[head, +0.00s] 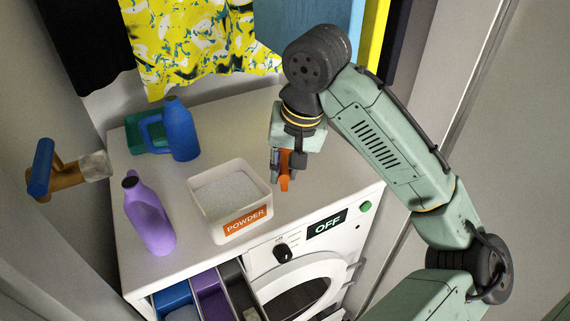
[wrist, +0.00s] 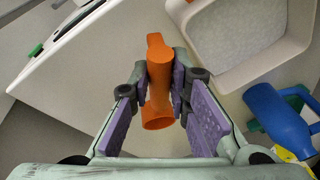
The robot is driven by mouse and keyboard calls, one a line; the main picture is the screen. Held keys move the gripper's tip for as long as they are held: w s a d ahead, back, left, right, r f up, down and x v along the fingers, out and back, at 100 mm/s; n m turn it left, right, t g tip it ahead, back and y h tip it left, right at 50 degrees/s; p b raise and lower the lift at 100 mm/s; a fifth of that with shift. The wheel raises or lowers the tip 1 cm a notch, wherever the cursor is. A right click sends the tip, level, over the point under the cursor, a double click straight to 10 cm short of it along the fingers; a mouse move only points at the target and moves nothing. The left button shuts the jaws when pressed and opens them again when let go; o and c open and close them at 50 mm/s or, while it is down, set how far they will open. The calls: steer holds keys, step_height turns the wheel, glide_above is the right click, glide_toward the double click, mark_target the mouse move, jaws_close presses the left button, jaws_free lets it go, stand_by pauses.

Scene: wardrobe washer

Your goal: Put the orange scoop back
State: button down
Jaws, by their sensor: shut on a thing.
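The orange scoop (wrist: 158,85) is held between the purple-padded fingers of my gripper (wrist: 160,88), which is shut on it. In the head view the scoop (head: 285,170) hangs from my gripper (head: 284,158), just right of the powder box and above the washer top. The white powder box (head: 210,220) has an orange POWDER label and is filled with pale powder. Its rim and powder also show at the upper right of the wrist view (wrist: 222,78). The scoop is apart from the box.
A purple bottle (head: 148,215) stands left of the box, and a blue jug (head: 181,130) stands behind, beside a green box (head: 134,135). Open drawer compartments (head: 210,295) are at the front. The washer panel (head: 326,226) reads OFF. Clothes (head: 190,45) hang behind.

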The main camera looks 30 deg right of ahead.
steer(key=c, duration=1.4)
jaws_free()
steer(key=shift+c, duration=0.2)
steer(key=o, duration=0.3)
steer(key=shift+o, duration=0.2)
step_height(320, 180, up, 4)
steer(key=p, duration=0.4)
steer(key=shift+f, duration=0.15)
step_height(320, 180, up, 6)
steer(key=shift+r, duration=0.2)
steer(key=shift+r, duration=0.1)
